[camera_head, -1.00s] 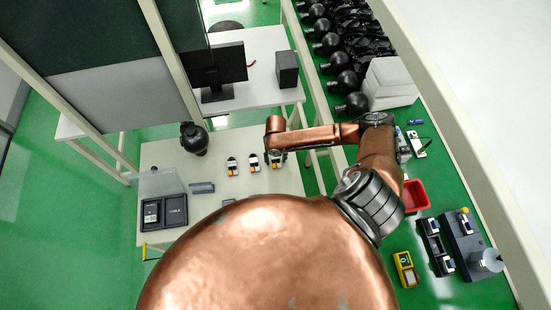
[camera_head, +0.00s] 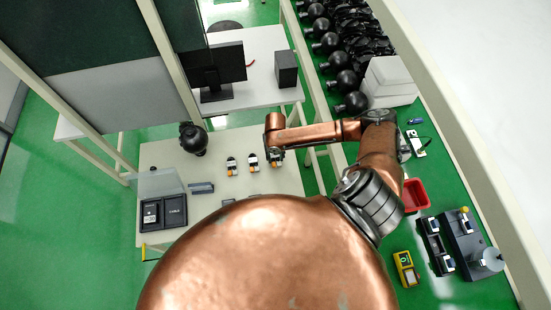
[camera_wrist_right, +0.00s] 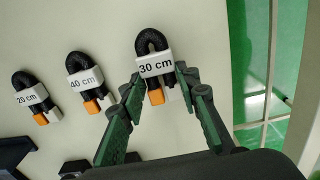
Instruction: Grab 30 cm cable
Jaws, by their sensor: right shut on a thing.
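The 30 cm cable (camera_wrist_right: 155,66) is a black looped cable with a white label and an orange and a white plug end. In the right wrist view it sits between the two green-padded fingers of my right gripper (camera_wrist_right: 157,82), which are shut on the sides of its label. In the head view my right gripper (camera_head: 275,158) is at the right end of the cable row on the white table (camera_head: 230,145). Whether the cable is clear of the table cannot be told. My left gripper is not in view.
The 40 cm cable (camera_wrist_right: 84,79) and 20 cm cable (camera_wrist_right: 34,94) lie to the left. A dark box (camera_head: 176,211) is at the table's left. A black round object (camera_head: 193,138) stands at the back. A monitor (camera_head: 222,69) is on the table behind.

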